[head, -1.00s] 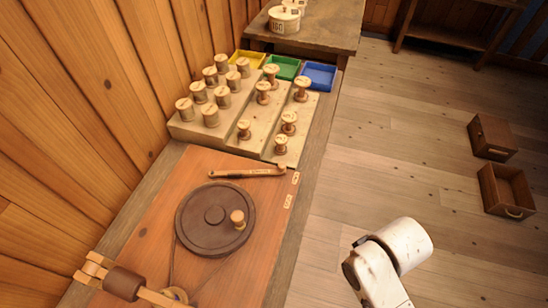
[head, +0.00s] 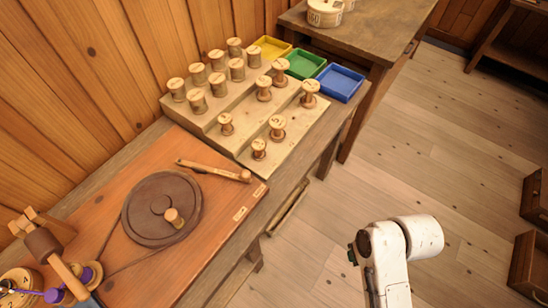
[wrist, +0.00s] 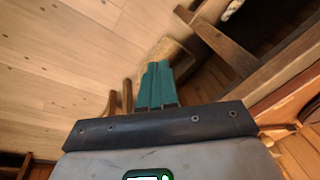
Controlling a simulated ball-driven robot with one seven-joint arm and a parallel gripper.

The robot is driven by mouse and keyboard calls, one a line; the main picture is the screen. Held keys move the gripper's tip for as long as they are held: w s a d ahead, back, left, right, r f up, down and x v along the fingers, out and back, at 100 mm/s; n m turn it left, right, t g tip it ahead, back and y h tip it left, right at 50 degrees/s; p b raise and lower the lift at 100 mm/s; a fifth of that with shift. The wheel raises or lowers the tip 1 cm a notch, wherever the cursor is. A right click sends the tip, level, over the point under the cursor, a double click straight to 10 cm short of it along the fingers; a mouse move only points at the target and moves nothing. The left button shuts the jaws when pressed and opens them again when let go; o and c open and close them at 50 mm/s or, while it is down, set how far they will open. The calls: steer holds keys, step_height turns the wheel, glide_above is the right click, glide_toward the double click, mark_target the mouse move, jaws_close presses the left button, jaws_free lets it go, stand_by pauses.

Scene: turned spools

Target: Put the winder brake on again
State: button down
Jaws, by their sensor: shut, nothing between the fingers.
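The winder has a dark round wheel (head: 163,207) with a wooden crank knob, set on a reddish board (head: 215,215) at the lower left of the head view. A slim wooden lever (head: 213,170) with a round knob at its right end lies behind the wheel; it looks like the brake. It appears apart from the wheel's rim, but I cannot tell exactly. My gripper (wrist: 156,68) shows in the wrist view with its teal fingers together and empty, away from the winder. The head view shows only my white arm, at the lower right.
A stepped rack (head: 245,125) of wooden spools stands behind the board. Yellow (head: 271,47), green (head: 305,63) and blue (head: 340,82) trays sit beyond it. Purple-wound spools (head: 92,274) are at lower left. Another table (head: 360,35) is behind. Open floor (head: 400,140) lies right.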

steer(key=w+a+r+n+y+b, duration=0.1)
steer(key=w+a+n, duration=0.2)
steer(key=w, duration=0.5)
steer(key=w+a+r+n+g+y+b, duration=0.1)
steer(key=w+a+r+n+b, duration=0.1)
steer(key=w+a, duration=0.4)
steer(key=w+a+r+n+g+y+b, duration=0.1)
steer(key=w+a, duration=0.4)
steer(key=w, duration=0.5)
steer(key=shift+w+r+n+y+b, duration=0.1)
steer(key=shift+r+n+y+b, duration=0.2)
steer(key=shift+n, duration=0.35)
steer(key=shift+w+r+n+y+b, duration=0.1)
steer(key=shift+r+n+b, duration=0.1)
steer(key=shift+n+b, duration=0.35)
steer(key=w+a+r+n+g+b, duration=0.1)
steer(key=w+a+r+n, duration=0.2)
steer(key=w+r, duration=0.3)
step_height(320, 180, up, 2)
steer(key=shift+r+g+y+b, duration=0.1)
steer(key=shift+g+y+b, duration=0.2)
steer(key=shift+g, duration=0.1)
